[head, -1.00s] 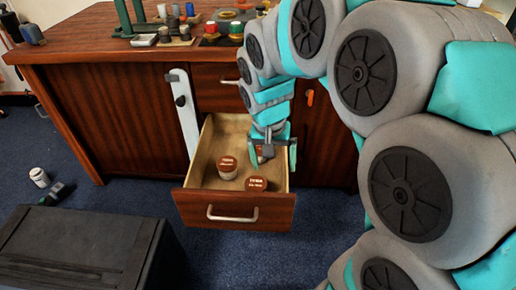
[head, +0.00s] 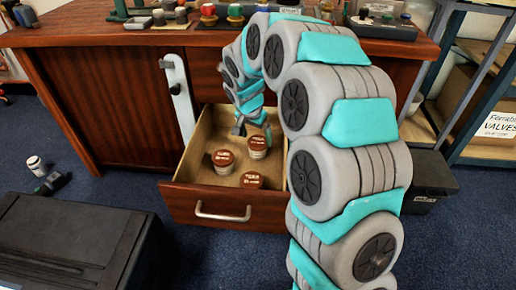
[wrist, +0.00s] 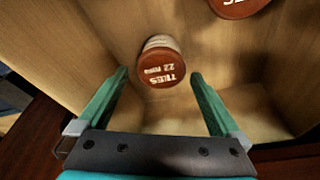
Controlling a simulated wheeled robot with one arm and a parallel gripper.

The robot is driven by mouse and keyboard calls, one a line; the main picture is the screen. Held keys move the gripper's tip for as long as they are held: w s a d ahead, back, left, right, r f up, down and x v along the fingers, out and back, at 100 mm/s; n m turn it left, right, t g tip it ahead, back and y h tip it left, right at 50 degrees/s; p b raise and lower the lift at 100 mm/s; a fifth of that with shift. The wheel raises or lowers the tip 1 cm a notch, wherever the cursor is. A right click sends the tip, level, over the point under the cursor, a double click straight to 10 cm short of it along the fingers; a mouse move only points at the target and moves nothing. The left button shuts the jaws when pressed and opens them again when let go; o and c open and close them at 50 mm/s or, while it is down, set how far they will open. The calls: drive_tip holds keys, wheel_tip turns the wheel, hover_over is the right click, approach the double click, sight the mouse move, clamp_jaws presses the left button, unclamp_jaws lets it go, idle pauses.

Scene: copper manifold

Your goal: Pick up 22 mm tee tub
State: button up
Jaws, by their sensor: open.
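The 22 mm tee tub (wrist: 162,64) has a brown lid with white lettering that reads upside down in the wrist view. In the head view it appears to be the back right tub (head: 258,148) in the open drawer. My gripper (wrist: 159,74) is open and empty, reaching down into the drawer. Its green fingers appear on either side of the tub's near edge in the wrist view, with gaps on both sides; I cannot tell how far the tips are above it. In the head view my gripper (head: 254,131) is just behind the tub, partly hidden by my arm.
Two similar brown-lidded tubs stand nearby, one to the left (head: 223,161) and one in front (head: 251,181). The wooden drawer (head: 228,208) has walls around them. A black case (head: 70,245) stands on the floor at left. Tools and fittings crowd the bench top.

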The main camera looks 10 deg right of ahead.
sight(258, 142)
drive_tip(key=x, duration=0.4)
drive_tip(key=shift+w+d, duration=0.1)
drive_tip(key=shift+w, duration=0.15)
clamp_jaws()
idle(0.6)
